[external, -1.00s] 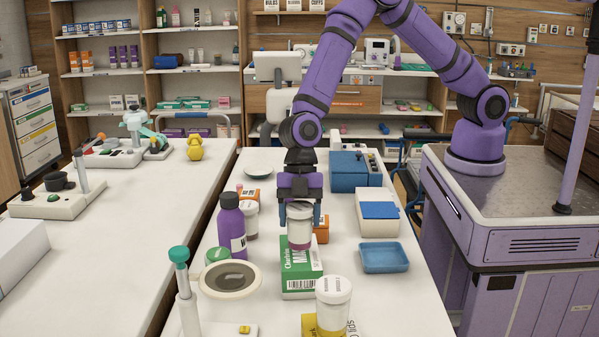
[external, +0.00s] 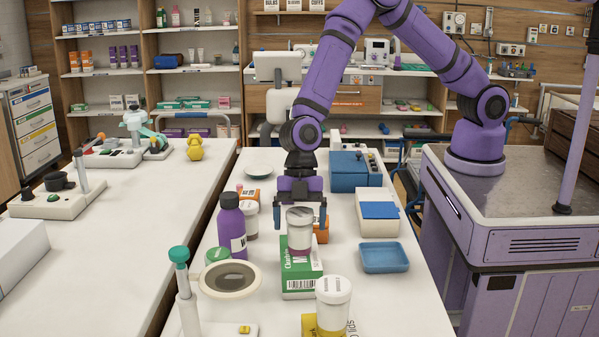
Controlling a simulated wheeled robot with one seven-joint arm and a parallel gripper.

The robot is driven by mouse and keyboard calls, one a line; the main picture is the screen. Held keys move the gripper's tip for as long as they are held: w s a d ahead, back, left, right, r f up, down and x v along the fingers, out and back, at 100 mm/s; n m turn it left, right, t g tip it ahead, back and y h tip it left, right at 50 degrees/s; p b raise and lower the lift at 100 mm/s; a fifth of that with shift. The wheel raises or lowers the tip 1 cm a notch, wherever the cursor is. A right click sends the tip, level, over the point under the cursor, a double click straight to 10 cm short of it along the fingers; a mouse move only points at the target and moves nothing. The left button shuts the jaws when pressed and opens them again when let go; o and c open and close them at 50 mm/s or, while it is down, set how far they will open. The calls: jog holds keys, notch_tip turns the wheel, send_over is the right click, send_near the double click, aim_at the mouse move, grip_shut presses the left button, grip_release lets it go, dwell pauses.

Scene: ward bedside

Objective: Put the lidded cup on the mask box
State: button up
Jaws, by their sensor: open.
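The lidded cup (external: 299,238), a pale see-through cup with a whitish lid and a dark pinkish band low down, stands upright on the mask box (external: 302,282). That box is green and white, lies flat on the table, and has its lettering partly covered by the cup. My gripper (external: 300,214) is open and empty at the cup's upper part. Its blue-grey fingers show to the left and right of the cup, with a gap on each side. The cup hides part of the space between the fingers.
A purple bottle (external: 231,228) and a round pale dish (external: 230,291) stand left of the box. A white-lidded jar (external: 333,302) is in front, by a yellow box (external: 309,326). An orange box (external: 321,230) is close behind the cup. A blue tray (external: 384,258) lies right.

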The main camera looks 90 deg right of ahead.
jog(key=v, duration=1.1)
jog(key=shift+d+r, duration=0.2)
jog(key=shift+r, duration=0.1)
jog(key=s+d+r+m+t+h, duration=0.2)
jog(key=s+d+r+m, duration=0.3)
jog(key=d+r, duration=0.5)
jog(key=s+d+r+m+t+h, duration=0.1)
jog(key=s+d+r+m, duration=0.2)
jog(key=s+d+r, duration=0.55)
jog(key=s+d+r+m+t, duration=0.1)
jog(key=s+d+r+m, duration=0.1)
jog(key=s+d+m, duration=0.3)
jog(key=s+d+r+m+t+h, duration=0.1)
jog(key=s+d+r+m, duration=0.2)
jog(key=s+d, duration=0.8)
jog(key=s+m, duration=0.2)
jog(key=s, duration=0.1)
jog(key=shift+s, duration=0.3)
